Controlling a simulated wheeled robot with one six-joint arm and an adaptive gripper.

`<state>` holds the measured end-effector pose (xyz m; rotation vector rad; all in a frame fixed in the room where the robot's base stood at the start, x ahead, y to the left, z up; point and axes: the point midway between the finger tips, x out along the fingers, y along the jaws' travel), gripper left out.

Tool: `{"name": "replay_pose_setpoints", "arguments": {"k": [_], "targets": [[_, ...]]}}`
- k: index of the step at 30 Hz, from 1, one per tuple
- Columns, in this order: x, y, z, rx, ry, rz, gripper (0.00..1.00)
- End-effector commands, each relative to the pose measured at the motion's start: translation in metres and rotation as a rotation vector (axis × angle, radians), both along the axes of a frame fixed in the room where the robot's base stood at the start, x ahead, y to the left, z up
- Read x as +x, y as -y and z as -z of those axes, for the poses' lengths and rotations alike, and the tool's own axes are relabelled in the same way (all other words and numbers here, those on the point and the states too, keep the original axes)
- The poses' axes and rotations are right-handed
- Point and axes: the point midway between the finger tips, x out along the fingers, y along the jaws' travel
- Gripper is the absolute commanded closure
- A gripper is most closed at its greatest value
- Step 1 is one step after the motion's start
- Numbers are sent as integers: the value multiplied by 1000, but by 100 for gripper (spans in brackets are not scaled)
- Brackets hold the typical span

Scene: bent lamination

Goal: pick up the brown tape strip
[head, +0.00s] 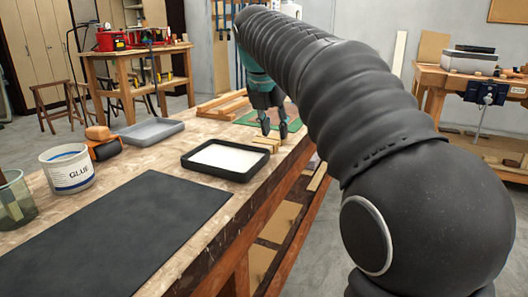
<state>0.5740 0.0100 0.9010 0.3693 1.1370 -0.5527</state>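My gripper (274,131) points down over the far right part of the workbench (145,180), its two dark fingertips apart and nothing visible between them. A few short tan strips (267,144) lie on the bench just in front of and below the fingertips. They are small in the picture, and I cannot tell whether one of them is the brown tape strip. I cannot tell whether the fingertips touch anything. My arm covers the right of the view.
A black-rimmed tray (184,166) with white contents sits left of the strips. A grey tray (151,132), an orange-and-black tool (102,142), a glue tub (68,169) and a clear cup (15,197) stand left. A dark mat (120,235) covers the near bench. A green mat (252,118) lies behind.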

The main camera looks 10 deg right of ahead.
Motion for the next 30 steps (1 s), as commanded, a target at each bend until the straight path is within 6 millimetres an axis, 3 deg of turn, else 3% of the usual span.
{"name": "replay_pose_setpoints", "arguments": {"k": [12, 20, 25, 30], "targets": [[16, 3, 46, 0, -1, 2, 67], [17, 4, 49, 1, -1, 1, 67], [17, 4, 49, 0, 0, 1, 100], [17, 4, 49, 0, 0, 1, 100]]}}
